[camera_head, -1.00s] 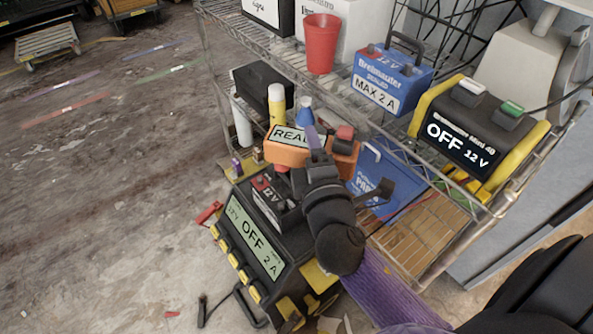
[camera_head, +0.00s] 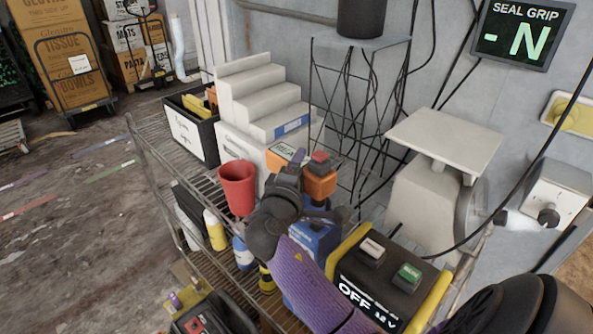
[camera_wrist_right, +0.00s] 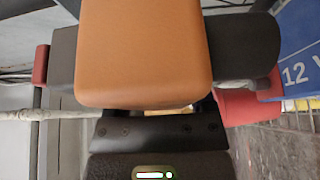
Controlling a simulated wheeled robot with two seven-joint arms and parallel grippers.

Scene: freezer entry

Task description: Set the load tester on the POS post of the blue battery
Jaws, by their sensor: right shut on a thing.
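The load tester is an orange block with a pale display and a red knob; in the head view its right part (camera_head: 320,184) shows beside my right gripper (camera_head: 300,178). The gripper is shut on it, above the blue battery (camera_head: 318,240) on the shelf. In the right wrist view the orange body (camera_wrist_right: 145,50) fills the middle between the dark fingers, and the blue battery (camera_wrist_right: 300,50) shows at the right edge with "12 V". My gripper and arm hide much of the battery, and I cannot make out its POS post. My left gripper is not in view.
A red cup (camera_head: 238,188) stands left of the gripper. The yellow-black charger (camera_head: 385,285) reading OFF is at the right, with a pale scale-like device (camera_head: 430,190) behind it. White stepped boxes (camera_head: 262,95) and a wire stand (camera_head: 360,110) are behind.

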